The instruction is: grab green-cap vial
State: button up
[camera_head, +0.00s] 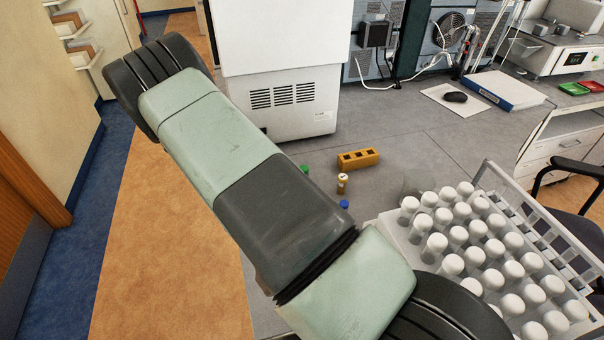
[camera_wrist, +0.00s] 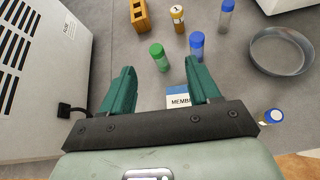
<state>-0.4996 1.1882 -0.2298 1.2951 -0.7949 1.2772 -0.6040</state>
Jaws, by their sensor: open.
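The green-cap vial (camera_wrist: 160,58) stands on the grey bench in the wrist view, beyond my gripper and roughly in line with the space between its fingers. In the head view only its green cap (camera_head: 305,169) shows at the edge of my arm, which hides the rest. My gripper (camera_wrist: 160,88) is open and empty, its two teal fingers apart on either side, short of the vial. The gripper is hidden in the head view.
A blue-cap vial (camera_wrist: 197,45) stands just right of the green-cap vial, near the right finger. Another blue-cap vial (camera_wrist: 226,14), a vial marked 1 (camera_wrist: 177,18), a yellow rack (camera_wrist: 139,15) and a glass dish (camera_wrist: 281,51) stand around. A large white machine (camera_wrist: 40,60) is at left.

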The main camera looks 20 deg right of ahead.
jog(key=shift+n+t+h, duration=0.5)
jog(key=shift+n+h, duration=0.2)
jog(key=shift+n, duration=0.2)
jog(key=f, duration=0.4)
jog(key=shift+w+a+f, duration=0.2)
jog(key=shift+a+f, duration=0.1)
jog(key=x, duration=0.5)
jog(key=shift+d+f, duration=0.1)
jog(key=shift+x, duration=2.75)
jog(key=shift+w+r, duration=0.15)
jog(key=shift+r, duration=0.05)
jog(key=c, duration=1.1)
